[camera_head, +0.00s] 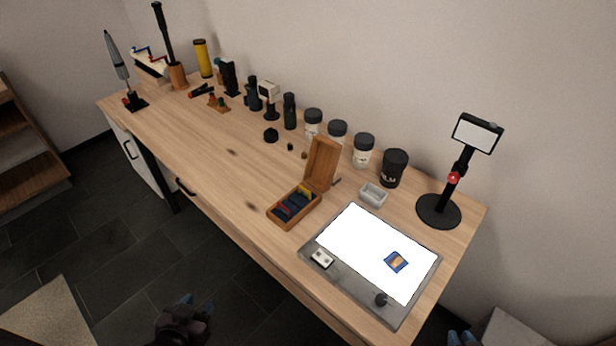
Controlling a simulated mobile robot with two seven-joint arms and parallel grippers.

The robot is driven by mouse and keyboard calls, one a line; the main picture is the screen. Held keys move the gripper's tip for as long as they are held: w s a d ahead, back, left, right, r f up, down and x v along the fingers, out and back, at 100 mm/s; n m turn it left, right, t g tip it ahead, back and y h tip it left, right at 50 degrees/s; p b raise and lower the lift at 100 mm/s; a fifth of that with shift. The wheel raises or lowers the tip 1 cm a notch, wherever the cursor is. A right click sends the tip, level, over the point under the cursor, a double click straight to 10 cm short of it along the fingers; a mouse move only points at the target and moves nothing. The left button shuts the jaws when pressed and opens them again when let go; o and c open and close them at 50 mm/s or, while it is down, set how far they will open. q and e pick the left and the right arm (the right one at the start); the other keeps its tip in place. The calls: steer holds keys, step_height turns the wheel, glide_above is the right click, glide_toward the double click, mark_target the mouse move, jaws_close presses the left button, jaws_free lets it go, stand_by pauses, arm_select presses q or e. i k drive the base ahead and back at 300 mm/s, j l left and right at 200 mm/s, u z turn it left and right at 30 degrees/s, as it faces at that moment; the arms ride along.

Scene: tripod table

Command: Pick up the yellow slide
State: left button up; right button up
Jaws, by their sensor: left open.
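A small open wooden box (272,211) stands on the table with its lid (321,163) raised. Several dark blue slides (290,206) sit in it, and a yellow slide (305,191) stands at its back end, by the lid. My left gripper (197,305) is open and empty, low in front of the table's near edge and well apart from the box. Only blue tips of my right gripper (461,338) show at the bottom edge, so its jaw state is unclear.
Right of the box lies a lit light pad (348,234) with a blue-edged slide (396,262) on it. A small grey tray (373,195) and a black stand (439,210) are behind. Jars and bottles line the wall. The table (190,130) left of the box is mostly clear.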

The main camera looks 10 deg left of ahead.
mark_target(305, 194)
steer(key=j+z, duration=0.1)
steer(key=j, duration=0.2)
steer(key=k+j, duration=0.1)
steer(key=j, duration=0.2)
steer(key=j+z, duration=0.15)
steer(key=j, duration=0.25)
steer(key=i+j+z, duration=0.15)
steer(key=j, duration=0.3)
steer(key=i+j+z, duration=0.1)
steer(key=i+j, duration=0.2)
steer(key=j, duration=0.15)
steer(key=i+j+z, duration=0.1)
steer(key=i+j, duration=0.2)
steer(key=j, duration=0.15)
